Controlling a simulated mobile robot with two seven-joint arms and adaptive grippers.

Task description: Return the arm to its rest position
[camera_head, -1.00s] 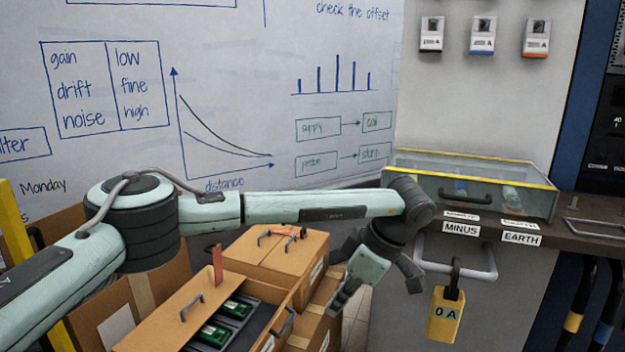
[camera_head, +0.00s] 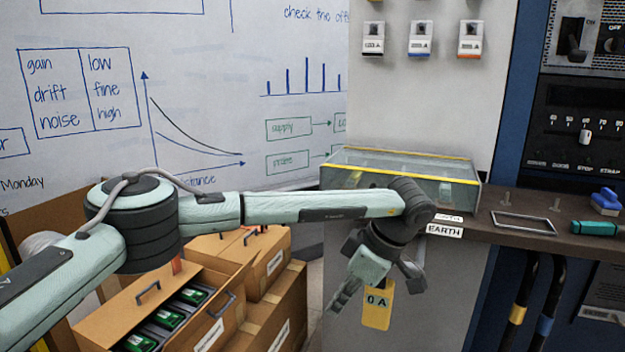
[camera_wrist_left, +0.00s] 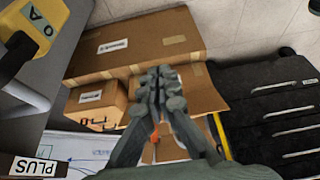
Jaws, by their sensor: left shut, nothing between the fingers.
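My left arm (camera_head: 310,207) reaches in from the left and is stretched out across the head view. My left gripper (camera_head: 343,297) hangs down from its wrist, in front of the grey cabinet and beside the yellow 0 A tag (camera_head: 377,312), which it partly overlaps in the picture. In the left wrist view the two fingers (camera_wrist_left: 160,88) are together with nothing between them, seen above the cardboard boxes. My right gripper is not in view.
Cardboard boxes (camera_head: 283,318) stand below the arm, one open with green boards (camera_head: 170,319). A glass case (camera_head: 455,196) and metal frame (camera_head: 524,222) sit on the brown counter (camera_head: 480,232). Cables hang below it. A whiteboard (camera_head: 200,60) stands behind.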

